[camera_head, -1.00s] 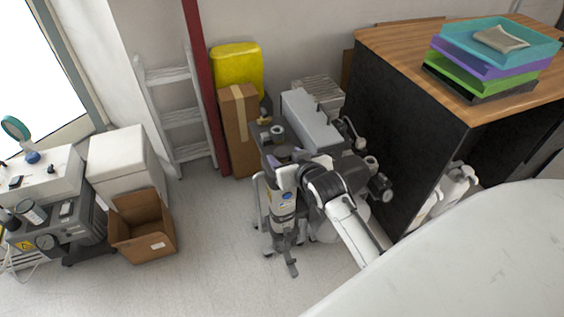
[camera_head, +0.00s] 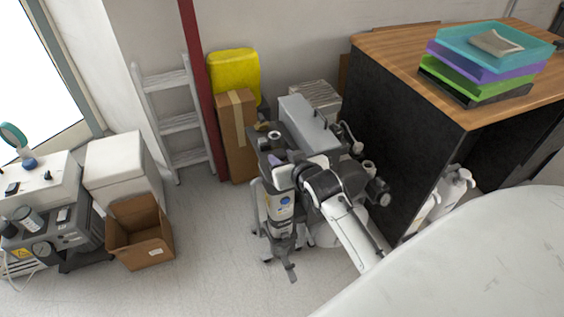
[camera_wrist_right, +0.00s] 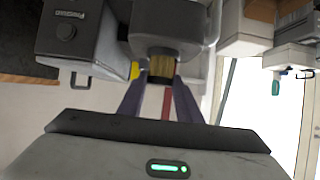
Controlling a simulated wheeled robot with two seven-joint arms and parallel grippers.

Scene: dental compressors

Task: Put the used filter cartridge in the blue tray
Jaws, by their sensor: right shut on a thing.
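My right gripper (camera_head: 276,160) reaches in among the grey machine parts by the far wall. In the right wrist view its two purple-grey fingers (camera_wrist_right: 158,92) are shut on a tan, ribbed piece (camera_wrist_right: 162,66), which looks like the used filter cartridge. A grey block (camera_wrist_right: 166,28) sits directly against its far end; I cannot tell whether they are joined. The cartridge is hard to make out in the head view. The blue tray looks to be the teal tray (camera_head: 456,42) on top of the stack on the desk, with a flat beige thing in it. My left gripper is not in view.
A dark-sided desk with a wooden top (camera_head: 400,46) stands to the right of the machine. A cardboard box (camera_head: 236,135), a yellow container (camera_head: 234,72) and a red post (camera_head: 203,95) are behind. An open carton (camera_head: 140,235) is left, with clear floor (camera_head: 205,250) between.

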